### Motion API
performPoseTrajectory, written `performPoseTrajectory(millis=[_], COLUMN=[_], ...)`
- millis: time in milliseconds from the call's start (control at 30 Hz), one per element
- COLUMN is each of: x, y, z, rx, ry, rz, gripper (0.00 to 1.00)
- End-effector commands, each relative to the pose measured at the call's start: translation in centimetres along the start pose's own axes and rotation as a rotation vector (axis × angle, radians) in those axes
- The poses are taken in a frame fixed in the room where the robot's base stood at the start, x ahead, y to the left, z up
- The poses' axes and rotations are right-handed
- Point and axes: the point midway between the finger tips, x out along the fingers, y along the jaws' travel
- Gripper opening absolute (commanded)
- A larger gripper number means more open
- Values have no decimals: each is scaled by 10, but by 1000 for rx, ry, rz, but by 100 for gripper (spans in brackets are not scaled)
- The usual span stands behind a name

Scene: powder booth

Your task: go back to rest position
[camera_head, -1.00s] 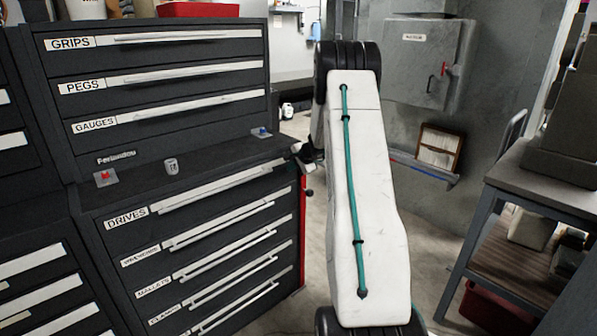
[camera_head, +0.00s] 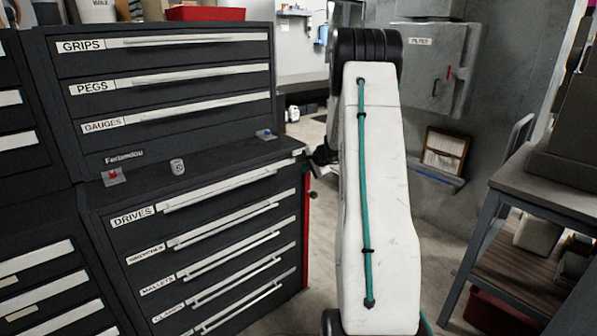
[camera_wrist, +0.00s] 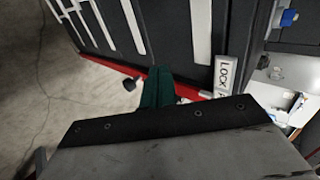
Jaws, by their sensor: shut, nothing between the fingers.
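My arm (camera_head: 385,200) stands upright in the head view, its white link with a teal cable in front of the gap beside the tool cabinet. Part of my gripper end (camera_head: 322,156) shows dark at the left edge of the arm, close to the cabinet's right corner; the rest is hidden behind the link. In the wrist view my gripper (camera_wrist: 158,88) shows as dark green fingers, closed together with nothing between them. The cabinet's drawer front and red edge lie beyond the fingers.
A dark drawer cabinet (camera_head: 210,265) with a worktop (camera_head: 215,152) stands at left; small items lie on the worktop. A grey wall box (camera_head: 435,75) hangs behind my arm. A metal table (camera_head: 540,182) stands at right. Open floor (camera_wrist: 45,90) shows beside the cabinet.

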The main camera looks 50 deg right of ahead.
Motion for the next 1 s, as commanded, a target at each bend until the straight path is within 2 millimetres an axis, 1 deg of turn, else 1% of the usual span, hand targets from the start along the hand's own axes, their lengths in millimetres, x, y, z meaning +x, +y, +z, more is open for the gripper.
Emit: performPoseTrajectory(millis=[33,100,200,300,400,500,767,800,867,933,967,1000], x=[-15,-30,-50,-63,-72,-75,-76,-76,-75,-77,-82,-91], y=[0,0,2,2,2,2,2,2,12,29,35,39], z=[-1,-1,-2,-2,-2,-1,1,5,15,34,44,64], rx=[0,1,2,2,2,2,12,12,3,-15,-31,-64], ry=[2,1,2,1,0,-1,-8,-26,-67,-128,-159,-204], rz=[-1,0,1,2,2,3,1,4,27,69,90,117], gripper=[0,0,0,0,0,0,0,0,0,0,0,0])
